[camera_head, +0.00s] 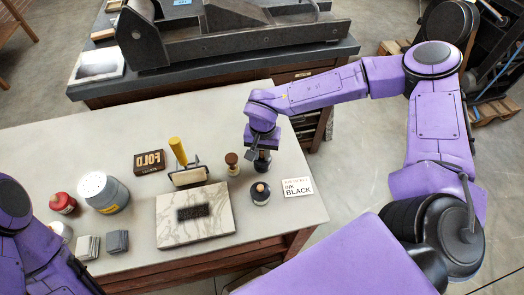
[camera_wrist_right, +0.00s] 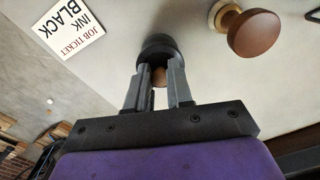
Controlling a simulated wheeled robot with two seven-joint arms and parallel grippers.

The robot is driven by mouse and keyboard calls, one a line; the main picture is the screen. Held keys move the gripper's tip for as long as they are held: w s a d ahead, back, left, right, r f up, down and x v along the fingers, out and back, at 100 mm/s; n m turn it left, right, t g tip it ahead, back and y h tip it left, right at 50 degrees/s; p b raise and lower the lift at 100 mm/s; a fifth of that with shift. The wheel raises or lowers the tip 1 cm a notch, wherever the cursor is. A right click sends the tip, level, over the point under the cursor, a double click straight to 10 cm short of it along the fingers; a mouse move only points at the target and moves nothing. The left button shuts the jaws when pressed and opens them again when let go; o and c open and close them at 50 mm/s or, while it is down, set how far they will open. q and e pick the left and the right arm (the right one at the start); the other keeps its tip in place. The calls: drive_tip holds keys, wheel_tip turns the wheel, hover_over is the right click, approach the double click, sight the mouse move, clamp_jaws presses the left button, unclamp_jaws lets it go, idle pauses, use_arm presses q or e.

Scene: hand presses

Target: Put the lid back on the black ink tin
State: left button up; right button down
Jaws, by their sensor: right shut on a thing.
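My right gripper (camera_head: 262,152) points down over the table's right part, its fingers shut. In the wrist view the right gripper (camera_wrist_right: 158,75) grips the wooden knob of a dark round lid (camera_wrist_right: 155,44). In the head view the dark piece (camera_head: 262,164) under the fingers is small and partly hidden; I cannot tell whether it touches anything below. A dark round tin-like piece with a tan top (camera_head: 260,196) stands just nearer to me. I cannot tell whether it is the open ink tin. My left gripper is out of view.
A card reading INK BLACK (camera_head: 298,187) lies at the right. A wooden-knobbed tool (camera_head: 232,165) stands left of the gripper, with a yellow-handled roller (camera_head: 179,155) farther left. A marble slab (camera_head: 172,233), grey can (camera_head: 112,198) and red tin (camera_head: 62,203) also occupy the table.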

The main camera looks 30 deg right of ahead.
drive_tip(key=shift+p, duration=0.45)
idle(0.5)
drive_tip(key=shift+c, duration=2.3)
unclamp_jaws()
wheel_tip(320, 180, up, 5)
drive_tip(key=p, duration=0.6)
drive_tip(key=shift+r, duration=0.15)
drive_tip(key=shift+r+p, duration=0.85)
drive_tip(key=shift+r, duration=0.05)
